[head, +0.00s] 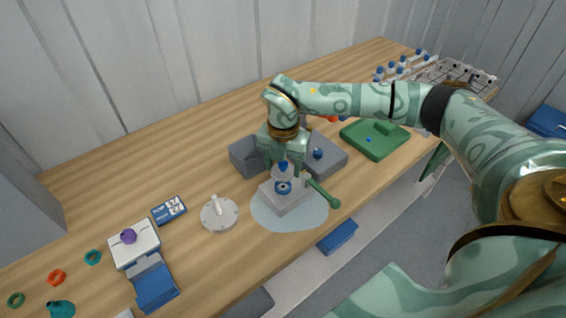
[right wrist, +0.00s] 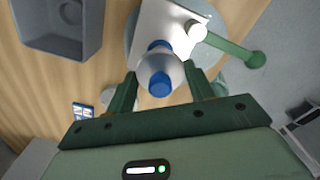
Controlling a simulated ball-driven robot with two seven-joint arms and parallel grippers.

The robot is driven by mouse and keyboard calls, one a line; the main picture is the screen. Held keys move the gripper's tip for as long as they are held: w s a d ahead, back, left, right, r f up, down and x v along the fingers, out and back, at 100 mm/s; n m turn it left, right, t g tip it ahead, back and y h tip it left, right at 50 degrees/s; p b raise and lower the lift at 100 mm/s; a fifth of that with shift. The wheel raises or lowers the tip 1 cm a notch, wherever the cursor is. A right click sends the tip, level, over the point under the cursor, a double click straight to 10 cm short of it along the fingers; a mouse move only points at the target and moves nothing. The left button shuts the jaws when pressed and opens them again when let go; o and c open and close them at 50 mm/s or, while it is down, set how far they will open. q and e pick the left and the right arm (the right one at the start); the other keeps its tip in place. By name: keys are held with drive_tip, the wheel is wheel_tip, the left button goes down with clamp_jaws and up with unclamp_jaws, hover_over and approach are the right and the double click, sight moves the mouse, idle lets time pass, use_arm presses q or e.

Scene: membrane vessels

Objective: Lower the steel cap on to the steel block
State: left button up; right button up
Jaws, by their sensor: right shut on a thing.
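The steel cap (head: 283,174) is a small silvery rounded piece with a blue knob on top. It also shows in the right wrist view (right wrist: 170,68). My right gripper (right wrist: 160,80) is shut on it, one finger on each side; in the head view the gripper (head: 284,160) points down over the block. The steel block (head: 292,203) is pale grey and sits on a round light-blue mat (head: 315,213). A blue ring (head: 283,187) shows just below the cap. I cannot tell whether cap and block touch. My left gripper is out of view.
A green ball-ended handle (head: 325,195) sticks out at the block's right. A grey tray (head: 245,158) stands behind, a green tray (head: 376,140) to the right. A white disc with a handle (head: 219,214) lies to the left. The table's front edge is close.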

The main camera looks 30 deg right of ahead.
sight(283, 173)
drive_tip(key=shift+f+b, duration=1.55)
drive_tip(key=shift+f, duration=0.65)
drive_tip(key=o, duration=1.2)
drive_tip(key=shift+c, duration=0.2)
wheel_tip(283, 173, up, 16)
drive_tip(key=p, duration=0.3)
drive_tip(key=shift+r, duration=0.15)
